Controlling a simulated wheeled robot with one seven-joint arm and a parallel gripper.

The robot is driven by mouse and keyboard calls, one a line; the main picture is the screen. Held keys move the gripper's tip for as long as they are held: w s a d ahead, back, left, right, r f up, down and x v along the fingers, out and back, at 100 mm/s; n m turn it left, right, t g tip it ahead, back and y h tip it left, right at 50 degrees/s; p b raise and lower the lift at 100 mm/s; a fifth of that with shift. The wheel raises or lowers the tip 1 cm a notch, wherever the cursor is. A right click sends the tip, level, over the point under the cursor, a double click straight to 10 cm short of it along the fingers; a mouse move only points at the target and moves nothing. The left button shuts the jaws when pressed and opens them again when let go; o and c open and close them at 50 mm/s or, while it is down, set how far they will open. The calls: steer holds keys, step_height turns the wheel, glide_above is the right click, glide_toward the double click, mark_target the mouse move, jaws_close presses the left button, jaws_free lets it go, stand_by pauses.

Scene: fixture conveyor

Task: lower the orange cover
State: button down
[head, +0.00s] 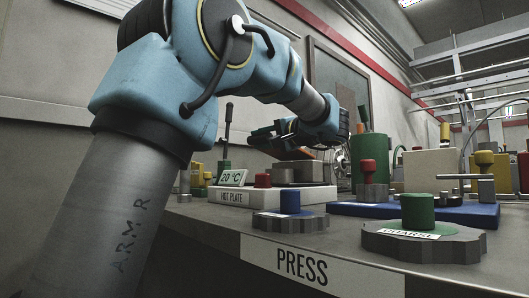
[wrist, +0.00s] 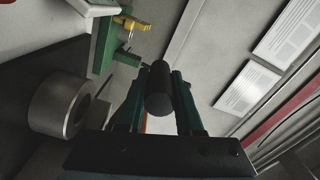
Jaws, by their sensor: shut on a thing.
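The orange cover (head: 293,154) shows in the head view as a small tilted strip above the grey block on the hot plate unit. My gripper and wrist mostly hide it. My gripper (head: 266,136) reaches in from the right above that unit. In the wrist view, the two dark green fingers of my gripper (wrist: 158,78) are closed on a black cylindrical handle (wrist: 160,95). A thin sliver of orange shows between the fingers behind the handle. The handle's joint to the cover is hidden.
The hot plate unit (head: 232,201) has a red knob (head: 262,181) and a 20 °C display (head: 231,177). Blue (head: 290,203) and green (head: 417,211) knobs sit in front, by the PRESS label (head: 302,266). A green cylinder (head: 371,148) stands right.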

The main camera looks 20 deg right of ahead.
steer(key=f+b, duration=0.1)
steer(key=f+n+b, duration=0.1)
steer(key=f+b, duration=0.1)
steer(key=shift+s+a+f+n+b, duration=0.15)
steer(key=shift+a+f+n+b, duration=0.1)
steer(key=shift+n+b, duration=0.15)
steer(key=shift+f+b, duration=0.85)
steer(key=shift+b, duration=0.4)
steer(key=shift+f, duration=0.1)
steer(key=c, duration=0.6)
jaws_free()
